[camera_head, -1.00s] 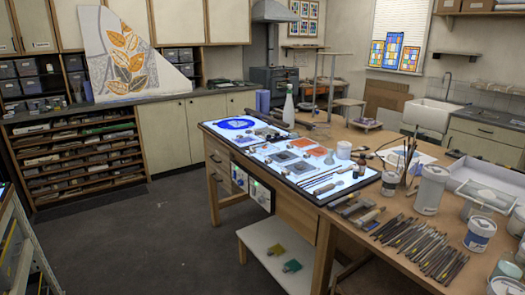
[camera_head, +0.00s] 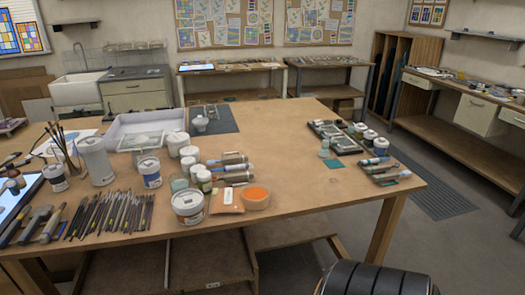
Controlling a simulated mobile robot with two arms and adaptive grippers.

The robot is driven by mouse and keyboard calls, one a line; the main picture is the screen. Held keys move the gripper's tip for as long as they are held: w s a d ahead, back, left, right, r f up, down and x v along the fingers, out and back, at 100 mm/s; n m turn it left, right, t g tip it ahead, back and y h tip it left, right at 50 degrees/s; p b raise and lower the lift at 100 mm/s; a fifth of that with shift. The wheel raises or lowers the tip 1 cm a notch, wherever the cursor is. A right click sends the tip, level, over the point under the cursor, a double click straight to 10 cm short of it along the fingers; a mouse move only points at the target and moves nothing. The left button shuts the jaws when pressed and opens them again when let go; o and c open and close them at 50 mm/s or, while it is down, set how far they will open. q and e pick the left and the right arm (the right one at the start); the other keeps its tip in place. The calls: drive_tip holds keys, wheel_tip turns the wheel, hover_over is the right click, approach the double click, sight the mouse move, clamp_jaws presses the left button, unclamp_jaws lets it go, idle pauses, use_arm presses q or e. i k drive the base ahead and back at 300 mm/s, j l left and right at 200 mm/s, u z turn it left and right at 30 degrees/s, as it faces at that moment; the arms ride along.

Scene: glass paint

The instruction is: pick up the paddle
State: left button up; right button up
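I cannot pick out a paddle for certain in the head view. Several flat-handled tools (camera_head: 54,223) lie at the left end of the wooden worktable (camera_head: 290,130), beside a row of thin dark tools (camera_head: 110,212). More tube-like items (camera_head: 236,167) lie near the table's middle, but their exact kind is too small to tell. Neither of my grippers shows.
Small trays with jars (camera_head: 385,172) are at the right end. The table's middle right is clear, as is the floor (camera_head: 455,240) beyond it.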

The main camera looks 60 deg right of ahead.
sight(238, 159)
drive_tip(key=z, duration=1.6)
drive_tip(key=u, duration=0.25)
drive_tip(key=l+u, duration=0.45)
drive_tip(key=k+l+u, duration=0.2)
drive_tip(key=l+u, duration=0.25)
